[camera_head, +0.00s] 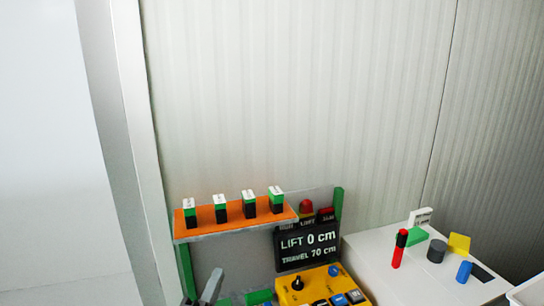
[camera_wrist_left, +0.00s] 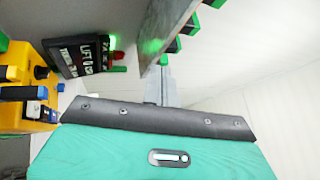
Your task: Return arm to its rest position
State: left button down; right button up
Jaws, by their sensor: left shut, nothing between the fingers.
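My left gripper (camera_head: 212,284) shows at the bottom of the head view, left of centre, as grey fingers pointing up below the orange shelf (camera_head: 250,219). In the left wrist view its grey fingers (camera_wrist_left: 163,84) are together and hold nothing. They reach away from the camera beyond a black bar and a teal housing, close to the underside of the shelf in that picture. The rest of the left arm is out of the head view. My right gripper is not in view.
Several green-and-black blocks with white tops (camera_head: 249,204) stand on the shelf. A black display (camera_head: 306,246) reads LIFT 0 cm, TRAVEL 70 cm. A yellow control box (camera_head: 314,286) has knobs and buttons. A white surface (camera_head: 378,247) at right carries small coloured parts. A wall stands behind.

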pick_arm(q)
jog(key=s+a+f+n+g+y, duration=0.4)
jog(key=a+f+n, duration=0.1)
jog(key=f+n, duration=0.25)
jog(key=s+a+f+n+g+y, duration=0.35)
jog(key=a+f+n, duration=0.25)
jog(key=f, duration=0.3)
jog(key=s+f+n+g+h, duration=0.1)
jog(key=s+f+n+g, duration=0.15)
jog(key=s, duration=0.35)
jog(key=s+f+n+g, duration=0.1)
jog(key=s+f+g, duration=0.3)
jog(key=s, duration=0.2)
jog(key=s+f+n+g+h, duration=0.1)
jog(key=s+f+g, duration=0.2)
jog(key=s, duration=0.4)
notch_tip(320, 180, down, 30)
jog(key=f+g, duration=0.1)
jog(key=g, duration=0.1)
jog(key=s+a+f, duration=0.2)
jog(key=s+f, duration=0.8)
jog(key=s+a+f+g, duration=0.1)
jog(key=s+f, duration=0.9)
jog(key=shift+a+f, duration=0.15)
jog(key=shift+a, duration=0.2)
